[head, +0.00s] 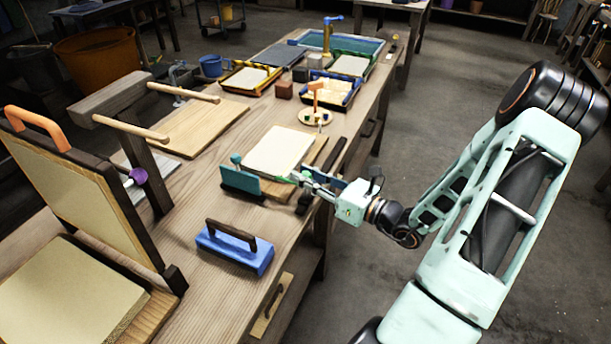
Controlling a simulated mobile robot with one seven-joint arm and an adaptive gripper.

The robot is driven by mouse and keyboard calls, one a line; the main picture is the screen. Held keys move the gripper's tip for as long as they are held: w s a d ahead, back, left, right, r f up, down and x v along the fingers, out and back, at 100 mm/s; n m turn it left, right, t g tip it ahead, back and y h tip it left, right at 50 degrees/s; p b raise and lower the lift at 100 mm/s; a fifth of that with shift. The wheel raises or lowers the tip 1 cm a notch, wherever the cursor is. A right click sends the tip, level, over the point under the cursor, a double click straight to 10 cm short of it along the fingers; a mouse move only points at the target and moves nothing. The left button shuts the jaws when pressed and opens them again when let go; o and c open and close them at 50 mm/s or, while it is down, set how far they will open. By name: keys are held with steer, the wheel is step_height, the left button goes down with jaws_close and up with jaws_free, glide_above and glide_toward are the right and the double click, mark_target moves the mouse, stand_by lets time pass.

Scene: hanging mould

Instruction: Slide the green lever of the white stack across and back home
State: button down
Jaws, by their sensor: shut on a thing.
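The white stack (279,150) is a pale flat block lying on a wooden board near the table's right edge. A teal upright plate (238,182) with a small teal knob stands at its near left corner. My gripper (296,178) reaches in from the right at the stack's near side. It is shut on a small green piece, which looks like the green lever (282,179). The fingers hide most of that piece, so its full shape and exact position on its track cannot be told.
A blue float with a dark handle (234,247) lies in front. A dark bar (320,175) lies right of the stack. A round stand with an orange post (315,116) is behind it. The hinged mould with an orange handle (38,127) stands left. Trays fill the back.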

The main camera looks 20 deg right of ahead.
steer(key=shift+s+a+f, duration=0.1)
steer(key=shift+s+a, duration=0.05)
steer(key=shift+a, duration=0.05)
steer(key=c, duration=1.7)
jaws_free()
steer(key=shift+s, duration=0.1)
steer(key=shift+o, duration=0.2)
steer(key=shift+s+d, duration=0.2)
steer(key=shift+d, duration=0.05)
steer(key=v, duration=1.1)
steer(key=shift+s+d, duration=0.1)
steer(key=shift+s, duration=0.05)
